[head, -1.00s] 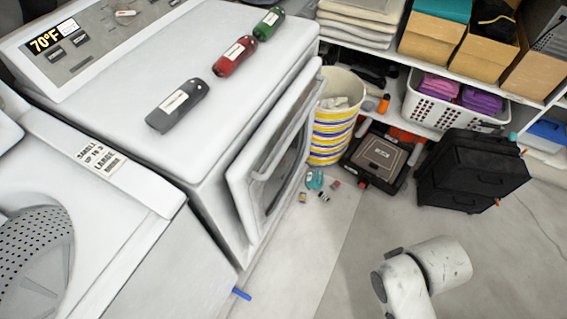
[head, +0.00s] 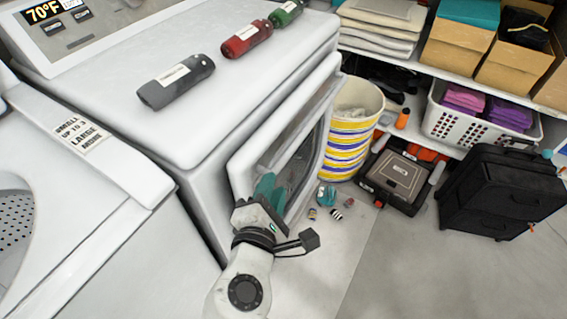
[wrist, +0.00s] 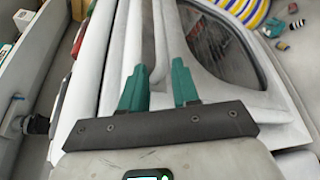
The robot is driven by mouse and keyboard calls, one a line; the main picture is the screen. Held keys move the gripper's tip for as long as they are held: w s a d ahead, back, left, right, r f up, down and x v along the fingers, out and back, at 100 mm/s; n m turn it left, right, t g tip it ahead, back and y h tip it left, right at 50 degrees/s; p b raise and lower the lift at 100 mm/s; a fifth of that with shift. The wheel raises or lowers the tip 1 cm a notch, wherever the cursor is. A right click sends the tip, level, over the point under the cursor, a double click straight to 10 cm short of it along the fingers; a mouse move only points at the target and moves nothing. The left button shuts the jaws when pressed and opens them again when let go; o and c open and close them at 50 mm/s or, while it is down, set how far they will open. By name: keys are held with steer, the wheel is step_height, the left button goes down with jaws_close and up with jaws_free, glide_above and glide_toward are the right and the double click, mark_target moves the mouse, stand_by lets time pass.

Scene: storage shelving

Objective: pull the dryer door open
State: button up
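The white dryer (head: 225,90) stands in the middle of the head view, with its front facing right. Its door (head: 300,165) stands slightly ajar and has a dark window, which also shows in the wrist view (wrist: 218,48). A pale bar that looks like the door handle (wrist: 160,45) runs up the wrist view, ahead of and between the finger directions. My gripper (head: 267,187) is at the door's near lower side in the head view. In the wrist view its two green fingers (wrist: 158,78) are apart with nothing clearly held. Contact with the handle cannot be told.
Grey (head: 175,82), red (head: 246,39) and green (head: 286,13) bottles lie on the dryer top. A striped basket (head: 350,130), a dark toolbox (head: 396,178) and a black case (head: 500,190) stand beyond the door. Small items litter the floor near the door. Bare floor lies at lower right.

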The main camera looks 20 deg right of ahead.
mark_target(281, 167)
steer(key=b+x, duration=0.1)
steer(key=x, duration=0.9)
steer(key=shift+w+d, duration=0.1)
steer(key=shift+d, duration=0.05)
steer(key=shift+c, duration=0.4)
jaws_close()
steer(key=shift+f, duration=0.1)
